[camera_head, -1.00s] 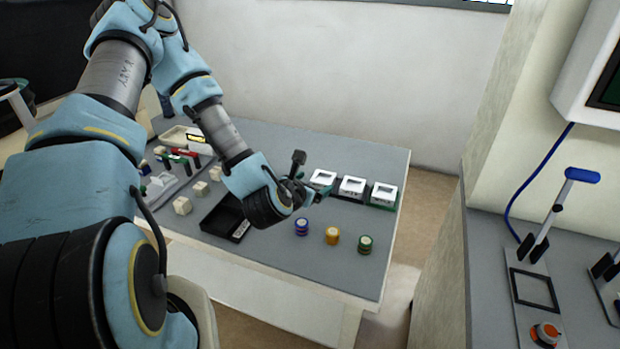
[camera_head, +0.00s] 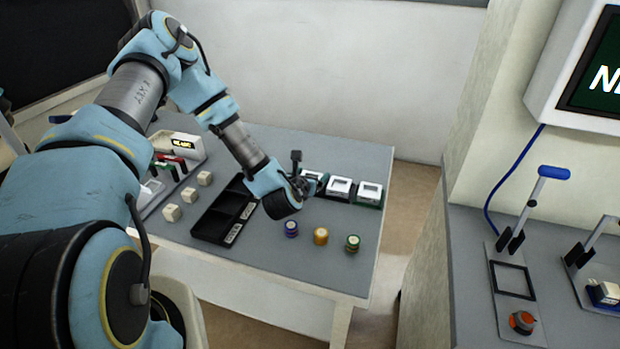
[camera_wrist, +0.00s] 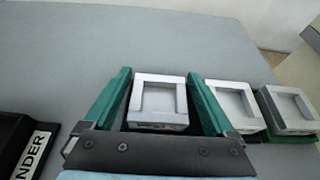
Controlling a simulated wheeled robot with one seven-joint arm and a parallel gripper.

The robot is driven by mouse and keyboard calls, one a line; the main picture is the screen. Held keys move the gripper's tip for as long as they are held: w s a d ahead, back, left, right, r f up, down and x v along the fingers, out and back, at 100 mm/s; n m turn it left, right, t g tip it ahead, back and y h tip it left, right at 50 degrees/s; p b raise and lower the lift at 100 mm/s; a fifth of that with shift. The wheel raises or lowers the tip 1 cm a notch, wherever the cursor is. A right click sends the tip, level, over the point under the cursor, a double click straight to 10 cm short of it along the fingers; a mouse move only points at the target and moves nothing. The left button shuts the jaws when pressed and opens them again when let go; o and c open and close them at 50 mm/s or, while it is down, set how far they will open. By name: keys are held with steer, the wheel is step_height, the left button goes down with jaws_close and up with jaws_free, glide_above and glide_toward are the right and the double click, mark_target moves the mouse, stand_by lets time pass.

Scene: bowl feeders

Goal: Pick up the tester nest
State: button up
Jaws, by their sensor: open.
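Three white square nests with open recessed tops stand in a row at the right of the grey table: a left one (camera_head: 312,175), a middle one (camera_head: 339,188) and a right one (camera_head: 369,193). No label shows which is the tester nest. My gripper (camera_head: 304,187) is at the left nest. In the wrist view, its green fingers (camera_wrist: 157,74) are open, one on each side of a white nest (camera_wrist: 158,101). Whether they touch it is unclear. The other two nests (camera_wrist: 231,105) (camera_wrist: 290,108) stand to the right. The gripper body hides the nearest part.
A black divided tray (camera_head: 212,226) and several white cubes (camera_head: 172,212) lie left of my gripper. Blue (camera_head: 291,228), yellow (camera_head: 320,236) and green (camera_head: 352,243) round stacks stand in front. A separate bench holds a lever fixture (camera_head: 513,280) and another holding a white block (camera_head: 606,293).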

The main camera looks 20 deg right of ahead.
steer(key=shift+w+d+f, duration=0.2)
steer(key=shift+w+d, duration=0.05)
steer(key=shift+w, duration=0.05)
steer(key=c, duration=1.3)
steer(key=shift+r, duration=0.1)
